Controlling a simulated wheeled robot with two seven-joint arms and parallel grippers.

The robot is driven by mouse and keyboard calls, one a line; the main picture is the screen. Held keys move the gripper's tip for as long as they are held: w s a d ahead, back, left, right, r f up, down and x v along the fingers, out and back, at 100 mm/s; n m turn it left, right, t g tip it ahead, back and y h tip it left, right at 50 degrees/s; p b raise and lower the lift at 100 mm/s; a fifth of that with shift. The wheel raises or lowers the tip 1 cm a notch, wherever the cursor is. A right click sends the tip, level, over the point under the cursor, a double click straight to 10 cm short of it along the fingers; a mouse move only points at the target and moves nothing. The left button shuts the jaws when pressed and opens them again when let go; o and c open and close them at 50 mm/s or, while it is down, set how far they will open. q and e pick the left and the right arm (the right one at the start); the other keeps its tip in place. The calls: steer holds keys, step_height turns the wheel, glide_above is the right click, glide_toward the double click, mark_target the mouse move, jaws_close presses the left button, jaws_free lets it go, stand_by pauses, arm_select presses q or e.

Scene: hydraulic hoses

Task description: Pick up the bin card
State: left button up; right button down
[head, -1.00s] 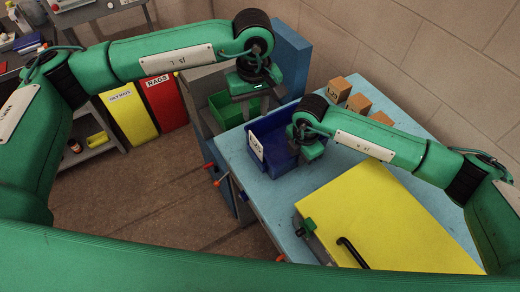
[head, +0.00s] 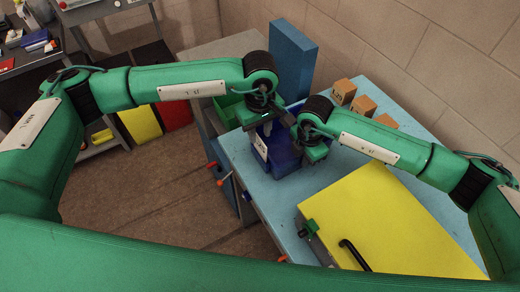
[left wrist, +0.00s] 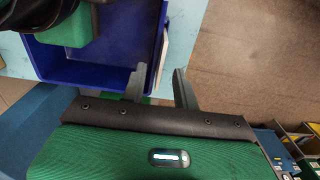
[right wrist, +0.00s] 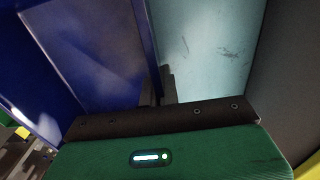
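The bin card (head: 261,146) is a white label with dark marks on the front wall of the blue bin (head: 284,158). In the left wrist view the card (left wrist: 159,55) shows nearly edge-on along the bin's wall. My left gripper (head: 268,130) is open above that wall; in the left wrist view its fingers (left wrist: 160,86) are apart, one over the bin's inside and one outside, beyond the card. My right gripper (right wrist: 156,85) has its fingers close together, one on each side of the bin's opposite wall, and looks shut on it.
The bin stands on a light blue bench (head: 240,160). A yellow panel (head: 385,225) with a black handle lies at the front right. Small cardboard boxes (head: 363,105) stand behind my right arm. A green bin (head: 226,108) is at the left and a tall blue block (head: 290,58) behind.

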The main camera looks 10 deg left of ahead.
mark_target(260, 139)
arm_select(q)
step_height(260, 139, down, 3)
steer(key=shift+f, duration=0.15)
jaws_close()
step_height(260, 139, up, 18)
arm_select(e)
steer(key=c, duration=1.6)
jaws_free()
